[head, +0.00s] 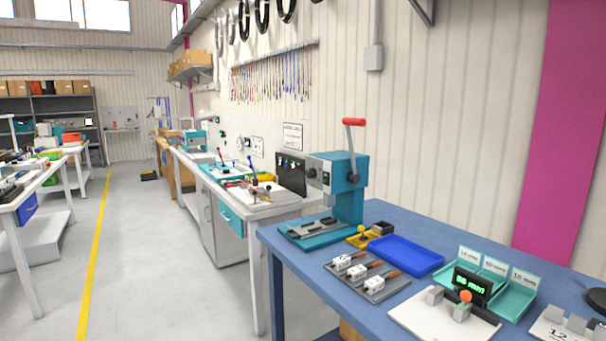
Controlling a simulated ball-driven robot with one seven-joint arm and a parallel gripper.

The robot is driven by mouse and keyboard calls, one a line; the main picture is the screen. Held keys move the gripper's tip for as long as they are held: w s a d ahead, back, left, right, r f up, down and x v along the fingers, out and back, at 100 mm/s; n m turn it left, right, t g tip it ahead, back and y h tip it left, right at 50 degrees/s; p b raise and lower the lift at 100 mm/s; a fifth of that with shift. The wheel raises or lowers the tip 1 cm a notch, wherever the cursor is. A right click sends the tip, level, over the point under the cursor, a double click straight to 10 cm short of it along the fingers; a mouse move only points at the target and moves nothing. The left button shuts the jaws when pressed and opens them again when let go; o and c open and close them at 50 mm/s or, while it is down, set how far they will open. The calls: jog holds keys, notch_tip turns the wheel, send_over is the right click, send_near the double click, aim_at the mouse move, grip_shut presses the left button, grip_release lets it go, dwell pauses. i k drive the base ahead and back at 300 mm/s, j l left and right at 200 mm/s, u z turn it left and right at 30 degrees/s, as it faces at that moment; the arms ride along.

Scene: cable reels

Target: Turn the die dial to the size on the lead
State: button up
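A teal crimping press (350,203) stands on the blue table at the centre. Its lever has a red handle (354,122) and points up. A small dark dial (326,179) seems to sit on the press's face; its setting is too small to read. Several short leads with white tags and copper-coloured ends lie on a grey rack in front, among them the nearest lead (375,284). The tag print cannot be read. My gripper is not in view.
A blue tray (405,254), yellow item (362,237) and teal bins with millimetre labels (514,297) share the blue table (386,211). A black display with green digits (471,285) stands by a white board (410,313). Open floor (140,260) lies left.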

aim_at(311, 172)
jog(key=i+j, duration=0.45)
jog(key=i+j+z, duration=0.1)
jog(key=i+j, duration=0.3)
jog(key=j, duration=0.2)
jog(key=i+j, duration=0.45)
jog(key=j+z, duration=0.05)
jog(key=j, duration=0.05)
